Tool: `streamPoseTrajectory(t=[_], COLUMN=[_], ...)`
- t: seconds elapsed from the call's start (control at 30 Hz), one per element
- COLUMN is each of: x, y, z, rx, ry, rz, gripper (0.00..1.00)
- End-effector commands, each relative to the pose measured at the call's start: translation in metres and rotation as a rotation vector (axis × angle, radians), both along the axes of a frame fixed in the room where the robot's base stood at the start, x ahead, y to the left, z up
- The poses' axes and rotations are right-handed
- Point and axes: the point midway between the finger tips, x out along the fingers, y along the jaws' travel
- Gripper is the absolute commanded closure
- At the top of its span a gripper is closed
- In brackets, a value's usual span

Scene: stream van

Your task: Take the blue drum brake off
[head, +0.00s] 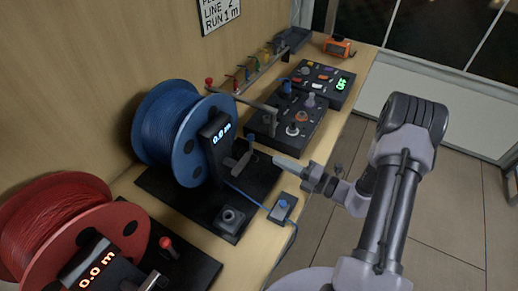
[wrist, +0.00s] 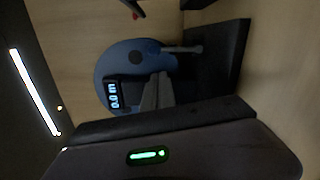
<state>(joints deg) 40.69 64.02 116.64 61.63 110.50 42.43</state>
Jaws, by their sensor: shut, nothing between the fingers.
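The blue drum (head: 165,130) stands on a black base behind a dark post with a lit 0.0 m display (head: 221,138). In the wrist view the blue drum (wrist: 128,55) shows with its display (wrist: 113,94). A grey lever (head: 240,162) stands beside the post; I cannot tell for sure that it is the brake, or its position. My gripper (head: 276,161) is shut and empty, its fingers pointing left toward the lever, seemingly a little apart from it. In the wrist view its grey fingers (wrist: 156,92) overlap the drum's lower part.
A red drum (head: 55,225) with a red-knobbed lever (head: 166,243) stands at the lower left. A small box with a blue knob (head: 282,208) and cable lies near the bench edge. Dark control boxes (head: 290,125) stand behind. Open floor (head: 440,210) lies to the right.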

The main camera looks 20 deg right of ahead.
Motion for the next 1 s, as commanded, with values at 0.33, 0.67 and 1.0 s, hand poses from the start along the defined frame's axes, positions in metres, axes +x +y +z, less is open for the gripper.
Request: streamPoseTrajectory(t=[0.33, 0.67, 1.0], x=[0.046, 0.072, 0.072], y=[0.044, 0.066, 0.066], z=[-0.002, 0.001, 0.001], rx=[-0.003, -0.003, -0.001], ry=[-0.003, -0.001, 0.0], rz=[0.006, 0.004, 0.003], gripper=[1.0, 1.0, 1.0])
